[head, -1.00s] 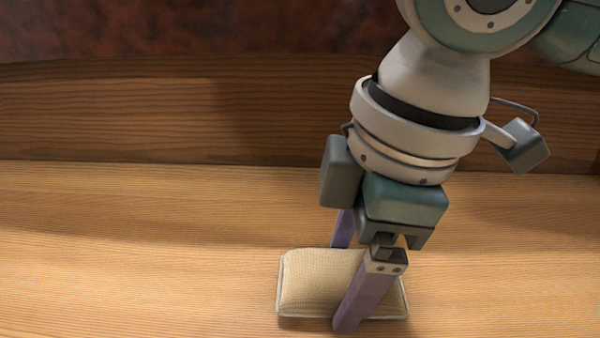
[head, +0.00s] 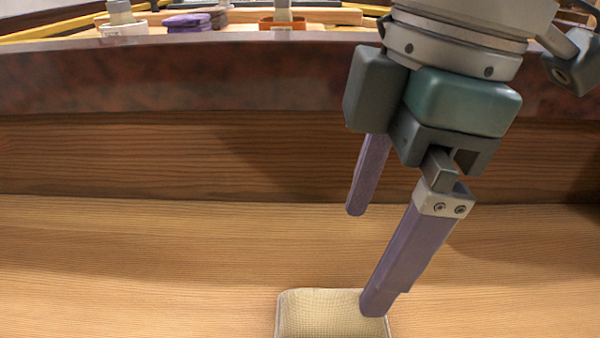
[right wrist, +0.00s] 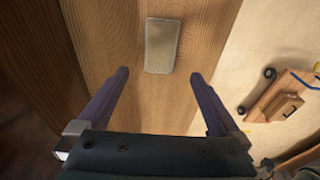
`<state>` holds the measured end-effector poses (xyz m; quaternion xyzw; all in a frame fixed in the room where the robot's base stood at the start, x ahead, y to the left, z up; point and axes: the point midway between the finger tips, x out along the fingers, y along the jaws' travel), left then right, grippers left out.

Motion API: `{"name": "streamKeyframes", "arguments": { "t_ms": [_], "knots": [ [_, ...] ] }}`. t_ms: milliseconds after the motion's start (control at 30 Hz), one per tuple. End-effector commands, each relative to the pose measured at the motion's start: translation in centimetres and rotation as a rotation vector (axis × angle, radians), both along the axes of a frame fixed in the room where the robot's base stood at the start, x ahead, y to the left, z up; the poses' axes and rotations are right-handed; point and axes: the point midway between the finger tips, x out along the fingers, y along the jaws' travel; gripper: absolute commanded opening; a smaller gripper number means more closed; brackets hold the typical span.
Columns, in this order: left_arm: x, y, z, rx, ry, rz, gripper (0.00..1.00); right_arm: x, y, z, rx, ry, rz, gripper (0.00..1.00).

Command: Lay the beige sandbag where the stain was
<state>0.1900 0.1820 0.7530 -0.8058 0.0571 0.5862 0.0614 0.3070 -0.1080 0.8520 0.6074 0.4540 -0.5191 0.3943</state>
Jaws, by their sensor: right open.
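The beige sandbag (head: 322,314) lies flat on the wooden surface at the bottom of the head view, cut off by the lower edge. It shows whole in the right wrist view (right wrist: 162,45), beyond the fingertips. My right gripper (head: 365,262) is open, with its two purple fingers wide apart and nothing between them. It hangs above the sandbag, apart from it. In the right wrist view the open right gripper (right wrist: 160,74) shows too. I see no stain. My left gripper is not in view.
A dark reddish-brown rim (head: 180,78) runs along the back above an upright wooden wall (head: 130,155). Behind it stand a purple stack (head: 190,22) and other small items. The wooden surface (head: 120,260) left of the sandbag is clear. A wooden block-like piece (right wrist: 285,100) shows in the right wrist view.

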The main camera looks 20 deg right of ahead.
Motion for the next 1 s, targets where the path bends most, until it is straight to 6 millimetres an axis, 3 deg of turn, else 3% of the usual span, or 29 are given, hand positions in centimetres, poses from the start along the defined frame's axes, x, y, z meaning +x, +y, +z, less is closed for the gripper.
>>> {"name": "streamKeyframes", "arguments": {
  "t_ms": [100, 267, 467, 567, 667, 767, 1000],
  "knots": [
    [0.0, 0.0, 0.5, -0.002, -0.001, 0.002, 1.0, -0.1, -0.1, 1.1, 0.0, 0.0, 0.001, 1.0],
    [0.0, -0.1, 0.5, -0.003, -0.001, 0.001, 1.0, -0.3, 0.1, 1.0, 0.008, 0.0, 0.002, 1.0],
    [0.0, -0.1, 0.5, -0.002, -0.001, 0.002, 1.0, -1.9, 3.9, -1.1, 0.147, -0.033, -0.043, 1.0],
    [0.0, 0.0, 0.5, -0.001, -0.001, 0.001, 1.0, -2.9, 5.9, -2.1, 0.256, -0.063, -0.151, 1.0],
    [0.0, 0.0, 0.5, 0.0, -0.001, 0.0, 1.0, -3.5, 6.2, -3.1, 0.335, -0.087, -0.324, 1.0],
    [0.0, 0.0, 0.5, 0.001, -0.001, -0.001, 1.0, -4.4, 4.5, -4.6, 0.359, -0.103, -0.537, 1.0],
    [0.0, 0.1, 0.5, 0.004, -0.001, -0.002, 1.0, -9.0, -3.8, -8.5, 0.202, -0.13, -0.989, 1.0]
  ]
}}
